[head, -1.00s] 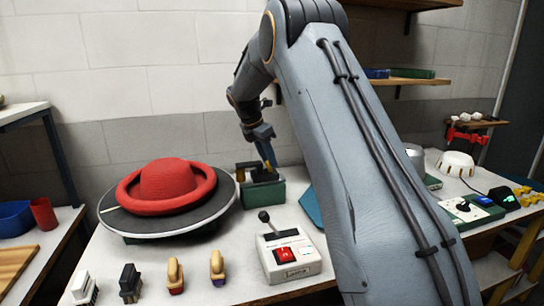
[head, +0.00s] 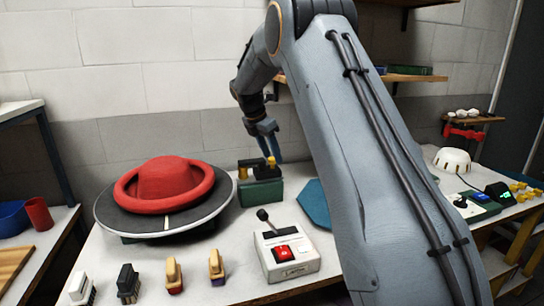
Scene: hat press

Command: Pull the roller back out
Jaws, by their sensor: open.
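A green box (head: 262,194) with a dark top stands near the back of the table. A small yellow upright part (head: 271,162) shows at its top, and a second yellow bit sits at its left end. I cannot tell for sure which part is the roller. My gripper (head: 274,150) is open, with blue fingers pointing down at the top of the box. The fingers are close to the yellow upright part; whether they touch it is not clear. My arm crosses the right of the view.
A red hat (head: 166,183) lies on a round dark plate (head: 205,216) left of the box. A white control box (head: 288,259) with a lever and red switch stands in front. Several brushes (head: 173,275) line the front edge. A blue octagonal piece (head: 314,206) lies right of the box.

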